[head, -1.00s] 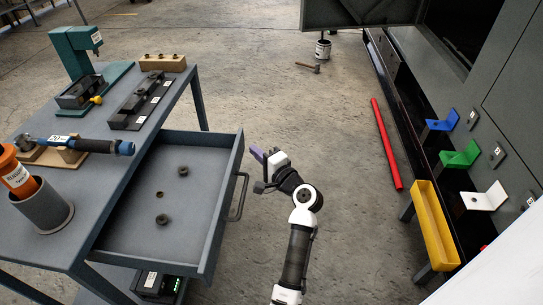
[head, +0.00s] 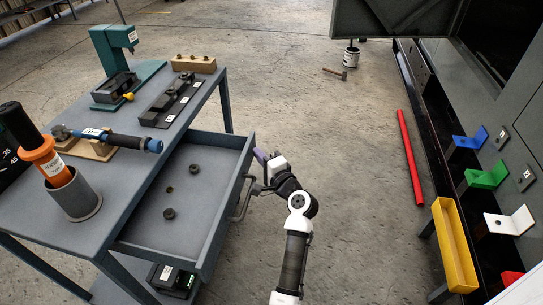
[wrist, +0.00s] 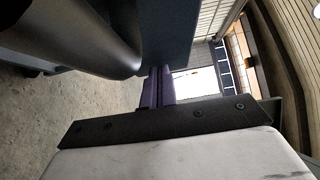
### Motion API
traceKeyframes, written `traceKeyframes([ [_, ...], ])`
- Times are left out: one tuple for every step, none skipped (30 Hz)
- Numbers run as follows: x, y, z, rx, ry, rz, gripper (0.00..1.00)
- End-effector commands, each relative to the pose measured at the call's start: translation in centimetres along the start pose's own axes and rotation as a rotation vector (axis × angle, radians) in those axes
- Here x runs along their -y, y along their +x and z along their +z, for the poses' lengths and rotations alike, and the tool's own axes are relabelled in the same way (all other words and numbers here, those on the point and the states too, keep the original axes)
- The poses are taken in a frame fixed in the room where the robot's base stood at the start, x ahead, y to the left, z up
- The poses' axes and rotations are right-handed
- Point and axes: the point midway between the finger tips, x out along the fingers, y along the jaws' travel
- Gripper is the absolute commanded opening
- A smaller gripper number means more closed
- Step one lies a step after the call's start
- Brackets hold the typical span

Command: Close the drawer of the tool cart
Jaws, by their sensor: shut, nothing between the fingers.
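The tool cart (head: 215,98) stands at the left of the head view. Its grey drawer (head: 190,236) is pulled out toward the right, with several small dark round parts inside. The drawer's bar handle (head: 240,200) is on its right front. My gripper (head: 261,157) is shut and empty, its purple fingers close beside the drawer front near the handle. In the wrist view the shut fingers (wrist: 158,88) point at a dark blue-grey panel, with a large blurred grey bar at upper left. I cannot tell whether they touch.
A yellow tray (head: 455,245) and a red bar (head: 411,158) are at right.

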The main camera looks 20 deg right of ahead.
Motion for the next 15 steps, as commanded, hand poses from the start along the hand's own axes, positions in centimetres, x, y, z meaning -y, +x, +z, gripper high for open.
traceKeyframes([
  [0.2,1.0,1.2,0.009,0.002,0.001,0.0],
  [0.2,1.6,1.8,0.01,0.002,0.001,0.0],
  [0.2,2.3,2.6,0.01,0.001,0.001,0.0],
  [0.2,2.9,3.1,0.011,0.001,0.001,0.0],
  [0.3,3.5,3.7,0.01,0.0,0.001,0.0],
  [0.3,4.3,4.5,0.01,0.001,0.0,0.0],
  [0.3,4.9,5.1,0.011,0.001,0.001,0.0],
  [0.3,5.4,5.7,0.01,0.001,0.001,0.0],
  [0.3,6.2,6.5,0.01,0.0,0.001,0.0],
  [0.3,6.8,7.1,0.01,0.0,0.002,0.0],
  [0.3,7.3,7.6,0.01,0.001,0.001,0.0],
  [0.3,8.0,8.3,0.009,0.0,0.001,0.0],
  [0.3,8.6,8.8,0.01,0.0,0.001,0.0],
  [0.3,9.1,9.3,0.008,-0.001,0.0,0.0],
  [0.3,9.7,9.9,0.008,-0.001,0.001,0.0],
])
